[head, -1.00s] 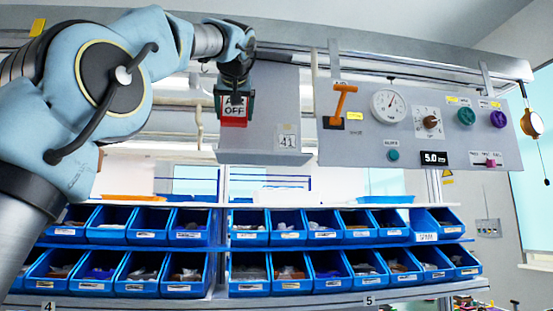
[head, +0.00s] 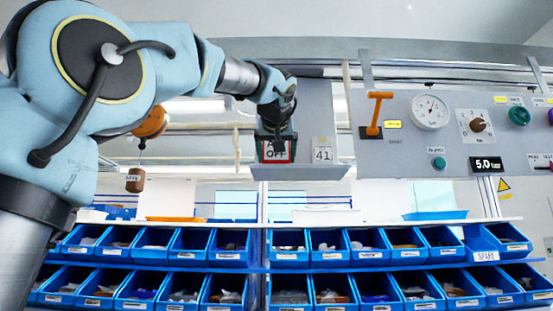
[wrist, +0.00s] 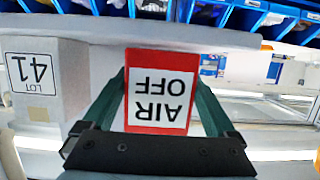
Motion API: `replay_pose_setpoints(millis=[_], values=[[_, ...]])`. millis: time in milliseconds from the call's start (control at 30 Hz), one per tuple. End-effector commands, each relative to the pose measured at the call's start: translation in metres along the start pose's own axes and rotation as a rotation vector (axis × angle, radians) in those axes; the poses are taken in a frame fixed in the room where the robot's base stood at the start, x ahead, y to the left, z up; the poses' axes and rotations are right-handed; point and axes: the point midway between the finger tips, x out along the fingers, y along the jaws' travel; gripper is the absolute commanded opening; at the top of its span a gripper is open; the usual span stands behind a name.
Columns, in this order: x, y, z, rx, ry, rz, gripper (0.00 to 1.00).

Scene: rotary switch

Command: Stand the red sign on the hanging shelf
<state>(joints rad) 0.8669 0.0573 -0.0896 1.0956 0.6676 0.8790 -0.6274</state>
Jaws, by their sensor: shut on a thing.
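The red sign (head: 277,151), with a white "AIR OFF" face, is held between the dark green fingers of my gripper (head: 276,140). In the wrist view the sign (wrist: 160,92) appears upside down, with a finger on each side. It is upright over the left part of the grey hanging shelf (head: 300,173), beside the white "LOT 41" block (head: 323,151). Its lower edge is very near the shelf top; I cannot tell whether it touches. In the wrist view the block (wrist: 35,80) is to the left, apart from the sign.
A grey control panel (head: 455,150) with an orange lever (head: 375,113), gauge (head: 430,112) and knobs hangs to the right. An orange round thing (head: 150,122) with a brown tag hangs to the left. Rows of blue bins (head: 190,243) stand below.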

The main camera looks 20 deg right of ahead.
Motion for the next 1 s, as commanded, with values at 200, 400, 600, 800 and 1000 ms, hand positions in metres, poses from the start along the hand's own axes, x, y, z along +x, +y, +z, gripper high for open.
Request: replay_pose_setpoints(millis=[200, 400, 600, 800, 1000], values=[[0.000, 0.000, 0.002, -0.001, 0.002, 0.000, 0.34], [0.002, 0.000, 0.006, -0.001, 0.002, 0.000, 0.34], [0.002, 0.000, 0.005, -0.001, 0.001, 0.000, 1.00], [0.001, 0.000, 0.002, -0.001, 0.001, 0.000, 1.00], [-0.026, 0.000, 0.004, -0.001, 0.004, 0.002, 1.00]])
